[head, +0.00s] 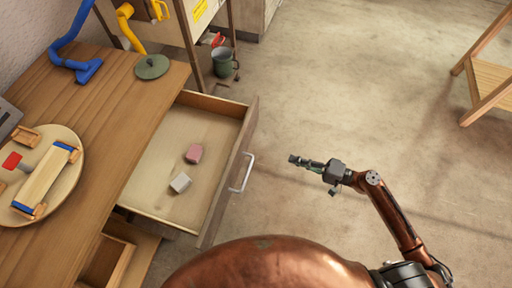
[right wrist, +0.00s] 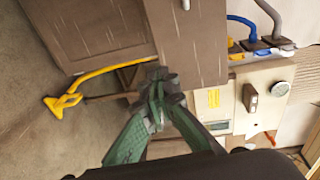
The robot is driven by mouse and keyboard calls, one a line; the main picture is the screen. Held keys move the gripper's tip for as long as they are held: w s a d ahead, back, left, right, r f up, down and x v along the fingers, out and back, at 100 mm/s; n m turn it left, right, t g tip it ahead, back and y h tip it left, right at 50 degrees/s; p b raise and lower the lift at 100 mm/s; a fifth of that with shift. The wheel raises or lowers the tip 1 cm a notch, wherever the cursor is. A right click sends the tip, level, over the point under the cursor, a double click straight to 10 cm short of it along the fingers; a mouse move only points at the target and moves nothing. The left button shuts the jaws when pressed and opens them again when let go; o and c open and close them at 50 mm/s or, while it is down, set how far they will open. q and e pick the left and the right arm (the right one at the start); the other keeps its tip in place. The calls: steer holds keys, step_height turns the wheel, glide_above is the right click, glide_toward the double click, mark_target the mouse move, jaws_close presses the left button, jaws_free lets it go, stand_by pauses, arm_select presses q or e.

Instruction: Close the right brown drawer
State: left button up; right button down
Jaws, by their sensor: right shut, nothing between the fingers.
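The brown drawer (head: 150,165) stands pulled out from the wooden table in the head view. Its front panel (head: 228,175) carries a pale curved handle (head: 243,173). A pink block (head: 194,153) and a light grey block (head: 180,183) lie inside it. My right gripper (head: 293,159) is shut and empty, to the right of the handle and apart from it. In the right wrist view its green fingers (right wrist: 158,105) meet at the tips, with brown panels (right wrist: 185,40) beyond them; I cannot tell whether these belong to the drawer. My left gripper is not in view.
The table (head: 95,115) bears a round board (head: 70,180) with parts on it and a green disc (head: 152,67). A wooden stand (head: 490,82) is at far right. The floor (head: 340,90) around my right gripper is clear.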

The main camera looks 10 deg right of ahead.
steer(key=g+y, duration=0.1)
steer(key=y, duration=0.1)
glide_toward(244, 147)
steer(key=shift+n, duration=0.4)
steer(key=x, duration=0.2)
steer(key=b+x, duration=0.1)
steer(key=x, duration=0.3)
steer(key=shift+w+d+f, duration=0.1)
steer(key=shift+w+f, duration=0.05)
steer(key=shift+f, duration=0.25)
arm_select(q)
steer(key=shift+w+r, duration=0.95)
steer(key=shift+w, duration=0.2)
arm_select(e)
steer(key=shift+w+a, duration=0.2)
steer(key=shift+a, duration=0.2)
